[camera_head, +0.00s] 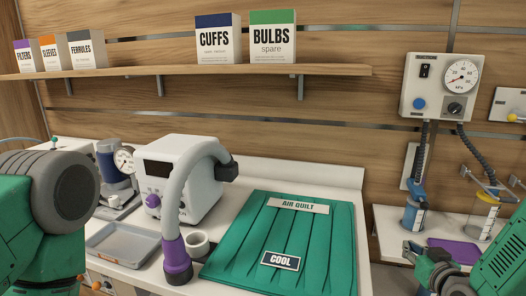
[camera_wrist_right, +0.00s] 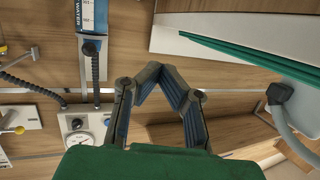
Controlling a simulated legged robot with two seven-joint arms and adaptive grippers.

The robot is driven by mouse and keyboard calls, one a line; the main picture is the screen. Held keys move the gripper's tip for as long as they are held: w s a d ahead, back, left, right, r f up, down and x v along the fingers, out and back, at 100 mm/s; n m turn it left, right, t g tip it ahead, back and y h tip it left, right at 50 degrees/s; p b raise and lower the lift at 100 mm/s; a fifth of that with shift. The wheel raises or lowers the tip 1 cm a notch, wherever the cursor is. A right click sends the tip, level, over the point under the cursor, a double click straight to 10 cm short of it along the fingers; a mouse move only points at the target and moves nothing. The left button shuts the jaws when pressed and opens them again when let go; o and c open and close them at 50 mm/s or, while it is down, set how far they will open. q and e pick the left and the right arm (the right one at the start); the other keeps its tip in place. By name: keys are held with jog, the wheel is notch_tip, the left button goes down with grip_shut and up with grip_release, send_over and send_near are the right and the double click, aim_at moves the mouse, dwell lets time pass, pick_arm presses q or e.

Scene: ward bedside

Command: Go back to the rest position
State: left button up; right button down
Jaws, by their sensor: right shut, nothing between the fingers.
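My right gripper (camera_head: 411,250) shows at the lower right of the head view, in front of the purple mat and near the right edge of the quilt's counter. In the right wrist view the two fingers of the right gripper (camera_wrist_right: 161,72) bend in towards each other, with nothing held between them. It is shut and empty. A green and grey link of my left arm fills the lower left of the head view. My left gripper is out of view.
A green air quilt (camera_head: 330,235) lies on the white counter, beside a white machine (camera_head: 178,178) with a grey hose. A grey tray (camera_head: 122,243) sits left. A gauge panel (camera_head: 440,87) hangs on the wall above suction jars (camera_head: 483,218). A shelf (camera_head: 190,70) holds several boxes.

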jog(key=s+a+f+n+g+y+b, duration=0.1)
jog(key=s+a+f+g, duration=0.35)
jog(key=s+f, duration=0.45)
jog(key=s+a+f+g+b, duration=0.1)
jog(key=s+a+f+g, duration=0.4)
jog(key=s+f, duration=0.45)
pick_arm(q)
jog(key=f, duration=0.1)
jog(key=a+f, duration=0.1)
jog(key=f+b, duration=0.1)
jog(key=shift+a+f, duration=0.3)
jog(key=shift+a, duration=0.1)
pick_arm(e)
jog(key=s+f+g, duration=0.2)
jog(key=s, duration=0.7)
jog(key=s+a+f+g+h, duration=0.1)
jog(key=s+f+g, duration=0.1)
jog(key=s, duration=0.8)
jog(key=shift+s+a+f+g, duration=0.15)
jog(key=shift+f+g, duration=0.25)
jog(key=shift+g, duration=0.25)
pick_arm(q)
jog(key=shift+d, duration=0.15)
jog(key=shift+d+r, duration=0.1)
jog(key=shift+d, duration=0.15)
pick_arm(e)
jog(key=shift+d+f, duration=0.1)
jog(key=shift+d, duration=0.3)
